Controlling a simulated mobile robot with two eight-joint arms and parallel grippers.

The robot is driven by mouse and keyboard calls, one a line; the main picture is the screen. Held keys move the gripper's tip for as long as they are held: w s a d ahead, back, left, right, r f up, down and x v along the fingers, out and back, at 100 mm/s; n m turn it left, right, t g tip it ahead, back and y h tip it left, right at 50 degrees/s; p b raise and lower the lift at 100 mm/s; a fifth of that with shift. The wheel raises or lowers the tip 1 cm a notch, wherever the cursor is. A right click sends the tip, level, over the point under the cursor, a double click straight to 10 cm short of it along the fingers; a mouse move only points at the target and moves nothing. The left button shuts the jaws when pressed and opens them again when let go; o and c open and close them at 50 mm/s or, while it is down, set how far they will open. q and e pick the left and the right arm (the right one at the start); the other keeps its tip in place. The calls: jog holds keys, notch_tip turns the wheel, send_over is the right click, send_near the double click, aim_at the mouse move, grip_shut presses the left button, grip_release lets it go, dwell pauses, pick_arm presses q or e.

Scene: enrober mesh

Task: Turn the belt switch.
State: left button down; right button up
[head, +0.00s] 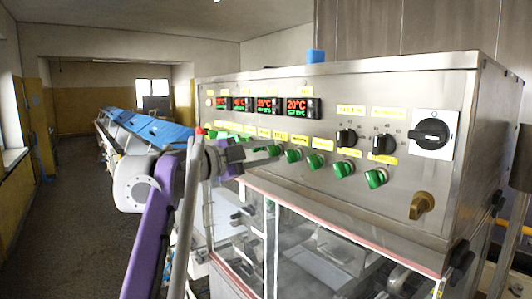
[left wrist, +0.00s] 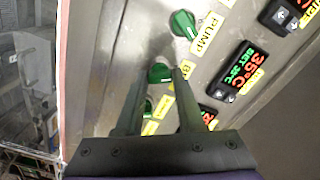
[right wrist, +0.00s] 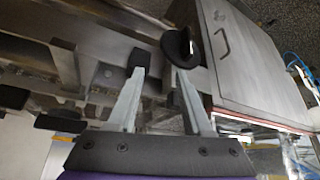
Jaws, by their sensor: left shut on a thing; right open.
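The metal control panel (head: 330,130) carries a row of green rotary switches. My left gripper (head: 276,151) reaches the row from the left. In the left wrist view my left gripper (left wrist: 164,76) is shut on a green switch (left wrist: 160,72), with one finger on each side of it. A yellow label (left wrist: 187,68) beside that switch is partly hidden by a finger, so I cannot read it fully. Another green switch (left wrist: 184,24), labelled PUMP, is beyond the fingertips. My right gripper (right wrist: 161,74) is open and empty; it does not show in the head view.
More green switches (head: 315,161) continue to the right, with black knobs (head: 346,138) and a large black rotary handle (head: 430,134). Red and green displays (head: 297,106) sit above. A black round knob (right wrist: 180,48) is near my right fingertips.

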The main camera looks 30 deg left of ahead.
dwell(0.3)
pick_arm(q)
jog(key=c, duration=0.5)
grip_release()
jog(key=shift+s+a, duration=0.25)
jog(key=shift+s, duration=0.2)
jog(key=b+v, duration=0.1)
jog(key=v, duration=0.8)
jog(key=shift+s+a, duration=0.1)
jog(key=shift+s, duration=0.3)
pick_arm(e)
jog(key=shift+s+f, duration=0.25)
jog(key=shift+f, duration=0.3)
jog(key=shift+s+f, duration=0.25)
jog(key=shift+f, duration=0.25)
